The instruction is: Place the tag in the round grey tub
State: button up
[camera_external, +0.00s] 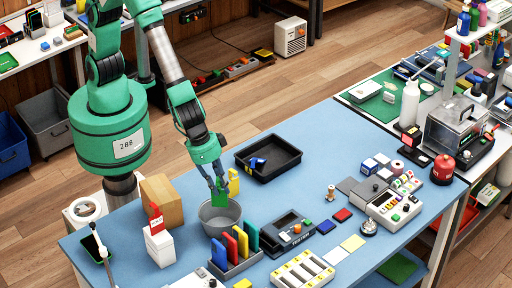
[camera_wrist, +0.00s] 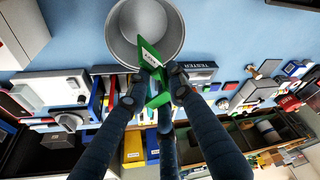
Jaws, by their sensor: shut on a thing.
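The tag is a flat green piece (camera_external: 219,194) with a white label, which shows in the wrist view (camera_wrist: 150,58). My gripper (camera_external: 217,186) is shut on it; its dark fingers (camera_wrist: 158,78) pinch the green tag in the wrist view. The round grey tub (camera_external: 221,218) stands on the blue table, directly below the gripper in the external view. In the wrist view the tub (camera_wrist: 122,22) lies behind the tag, with its upper edge cut off. The tag overlaps the tub's opening in both views; its exact height over the rim is hard to tell.
A black tray (camera_external: 268,172) lies behind the tub. A rack with coloured cards (camera_external: 236,246) stands close in front of it, a cardboard box (camera_external: 161,202) and a white box (camera_external: 159,247) to its left. A tester device (camera_external: 288,232) is to the right.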

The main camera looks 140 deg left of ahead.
aim_at(221, 199)
jog(key=shift+f+b, duration=0.45)
jog(key=shift+f, duration=2.65)
jog(key=shift+f+b, duration=0.35)
jog(key=shift+f, duration=1.5)
jog(key=shift+f, duration=0.15)
jog(key=o, duration=0.8)
jog(key=shift+o, duration=0.2)
jog(key=shift+r, duration=0.2)
